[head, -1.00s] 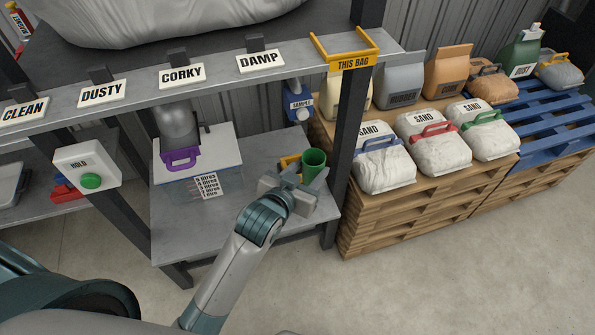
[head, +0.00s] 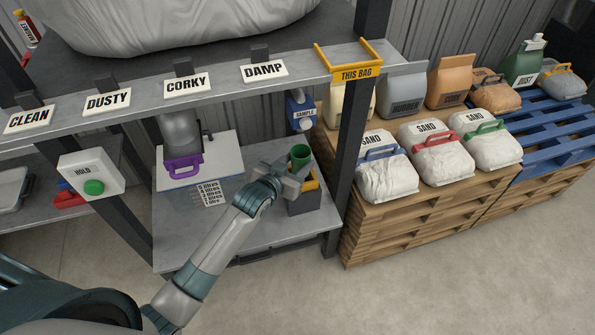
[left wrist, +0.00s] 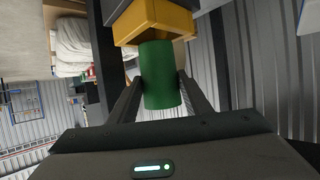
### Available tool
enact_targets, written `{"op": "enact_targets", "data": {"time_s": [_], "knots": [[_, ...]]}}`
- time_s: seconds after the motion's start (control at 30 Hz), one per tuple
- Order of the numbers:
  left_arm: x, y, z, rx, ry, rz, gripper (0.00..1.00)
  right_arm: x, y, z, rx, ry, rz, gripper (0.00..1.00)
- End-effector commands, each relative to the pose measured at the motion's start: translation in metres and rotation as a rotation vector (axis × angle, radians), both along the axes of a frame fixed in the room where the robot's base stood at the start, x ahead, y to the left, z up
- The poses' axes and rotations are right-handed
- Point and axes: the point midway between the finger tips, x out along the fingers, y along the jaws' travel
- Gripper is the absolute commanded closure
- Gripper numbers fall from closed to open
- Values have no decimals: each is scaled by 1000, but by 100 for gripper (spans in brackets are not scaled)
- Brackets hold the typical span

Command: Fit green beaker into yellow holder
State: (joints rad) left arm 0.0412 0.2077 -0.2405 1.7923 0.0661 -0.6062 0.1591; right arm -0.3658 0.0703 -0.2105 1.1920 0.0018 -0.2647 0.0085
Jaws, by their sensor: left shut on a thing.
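The green beaker (head: 300,153) is upright between the fingers of my left gripper (head: 292,176), which is shut on it. In the head view it stands over the back part of the yellow holder (head: 311,182), a yellow rim on a dark box on the lower shelf. In the left wrist view the beaker (left wrist: 160,75) lies between both fingertips, and its far end overlaps the yellow holder (left wrist: 155,20). Gripper and beaker hide part of the holder's opening, so I cannot tell whether the beaker's bottom is inside it. My right gripper is not in view.
A blue SAMPLE dispenser (head: 299,110) hangs close behind the beaker. A dark shelf post (head: 347,150) stands just right of the holder.

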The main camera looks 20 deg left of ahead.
Motion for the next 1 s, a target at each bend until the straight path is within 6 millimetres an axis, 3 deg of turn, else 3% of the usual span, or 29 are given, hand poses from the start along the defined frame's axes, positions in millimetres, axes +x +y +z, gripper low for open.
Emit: {"op": "enact_targets", "data": {"time_s": [0.27,0.63,1.0], "knots": [[0,0,-1,0,0,0,80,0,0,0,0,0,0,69],[-1,0,-38,0,1,0,80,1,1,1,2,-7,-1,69],[-1,0,-41,0,0,-1,80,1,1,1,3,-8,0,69]]}}
